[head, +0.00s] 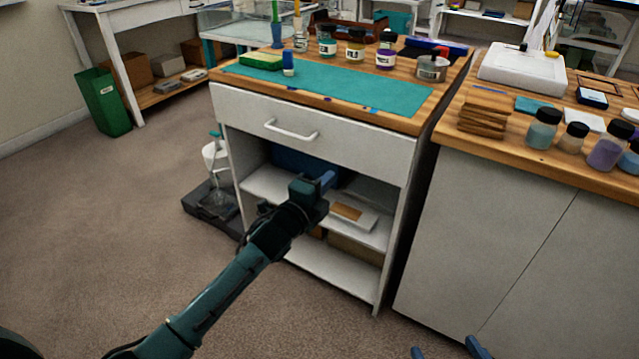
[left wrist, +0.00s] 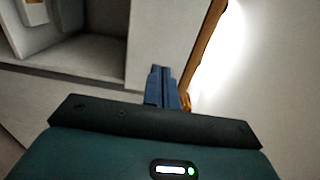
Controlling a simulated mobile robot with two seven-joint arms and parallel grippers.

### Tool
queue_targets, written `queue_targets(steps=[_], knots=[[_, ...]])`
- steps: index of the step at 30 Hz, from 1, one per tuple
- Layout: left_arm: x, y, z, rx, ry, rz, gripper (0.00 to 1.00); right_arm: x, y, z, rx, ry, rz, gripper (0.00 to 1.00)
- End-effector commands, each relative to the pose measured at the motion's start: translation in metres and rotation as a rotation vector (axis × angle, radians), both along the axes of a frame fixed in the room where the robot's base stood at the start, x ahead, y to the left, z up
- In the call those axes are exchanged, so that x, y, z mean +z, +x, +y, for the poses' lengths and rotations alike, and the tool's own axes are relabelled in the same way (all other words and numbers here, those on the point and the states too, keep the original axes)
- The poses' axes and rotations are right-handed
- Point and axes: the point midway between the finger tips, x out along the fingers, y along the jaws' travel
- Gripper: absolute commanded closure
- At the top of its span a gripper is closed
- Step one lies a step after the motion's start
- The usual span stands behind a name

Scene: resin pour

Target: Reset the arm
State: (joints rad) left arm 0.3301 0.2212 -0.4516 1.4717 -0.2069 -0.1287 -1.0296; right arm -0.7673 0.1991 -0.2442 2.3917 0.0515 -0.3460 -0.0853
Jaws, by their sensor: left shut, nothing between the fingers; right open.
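My left arm comes in from the lower left of the head view. Its gripper (head: 328,181) is in front of the open shelves of the wooden-topped cabinet, below the drawer. The left gripper's blue fingers are together and hold nothing; they also show in the left wrist view (left wrist: 161,88). My right gripper (head: 446,350) shows only as two blue fingertips at the bottom edge of the head view. They are apart, with nothing seen between them. The rest of the right gripper is out of the picture.
The cabinet's white drawer (head: 310,135) is shut. A teal mat (head: 330,88) and several jars stand on its top. A second counter (head: 500,220) with jars and a white scale (head: 522,70) is at the right. A green bin (head: 103,101) stands at the left.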

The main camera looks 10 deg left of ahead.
Motion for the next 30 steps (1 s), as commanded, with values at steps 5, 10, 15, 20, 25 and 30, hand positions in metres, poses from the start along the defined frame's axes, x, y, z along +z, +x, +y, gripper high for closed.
queue_targets(steps=[5, 10, 15, 20, 25, 30], knots=[[0.000, -0.018, 0.007, 0.001, 0.001, 0.000, 1.00, 0.004, -0.003, -0.001, -0.006, 0.013, 0.002, 0.30], [0.000, -0.023, 0.008, 0.001, -0.004, 0.004, 1.00, 0.006, -0.004, -0.002, -0.012, 0.014, 0.004, 0.30], [0.004, -0.051, 0.009, 0.017, -0.149, 0.118, 1.00, 0.024, -0.002, -0.002, -0.015, 0.009, 0.033, 0.30], [0.010, -0.118, 0.014, 0.088, -0.478, 0.368, 1.00, 0.050, 0.001, -0.003, -0.023, -0.004, 0.098, 0.30], [0.025, -0.201, 0.023, 0.230, -0.860, 0.638, 1.00, 0.071, 0.002, -0.005, -0.037, -0.018, 0.176, 0.30], [0.045, -0.271, 0.033, 0.390, -1.163, 0.828, 1.00, 0.083, 0.001, -0.007, -0.047, -0.029, 0.239, 0.30]])
